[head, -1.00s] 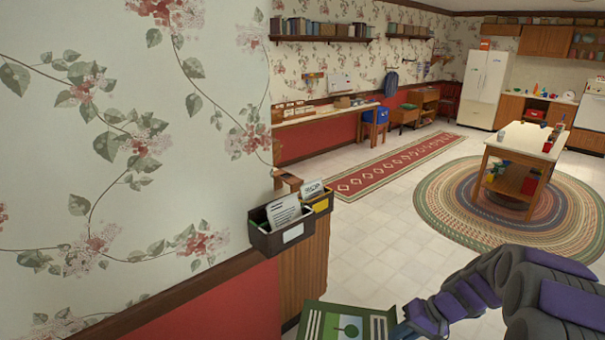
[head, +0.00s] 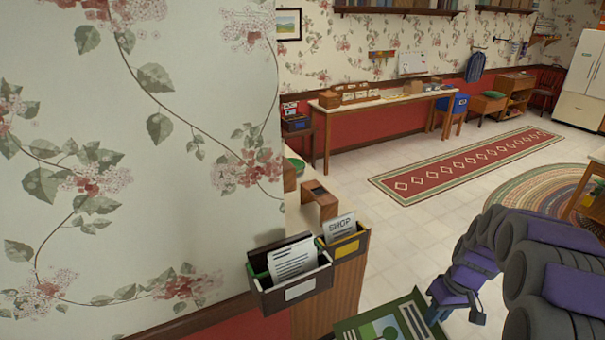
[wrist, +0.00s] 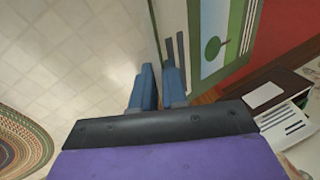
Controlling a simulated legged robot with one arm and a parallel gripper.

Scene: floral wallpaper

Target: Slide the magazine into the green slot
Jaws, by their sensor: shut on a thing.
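The magazine (head: 388,324) has a green cover with a tree picture and pale stripes. It shows at the bottom of the head view, partly cut off, and at the top of the wrist view (wrist: 218,38). My gripper (head: 437,313) is shut on its edge, with blue fingers on either side in the wrist view (wrist: 160,82). A dark wall holder (head: 322,280) with a white label shows green at its left inside and holds a white printed sheet (head: 291,261). The magazine is apart from it, lower and to the right. The holder also shows in the wrist view (wrist: 292,84).
A second holder with a yellow label (head: 347,249) and a "SHOP" paper (head: 341,226) is just behind. A wooden cabinet (head: 335,300) stands below. The wallpapered wall (head: 150,160) fills the left. Open tiled floor (head: 400,225) lies to the right.

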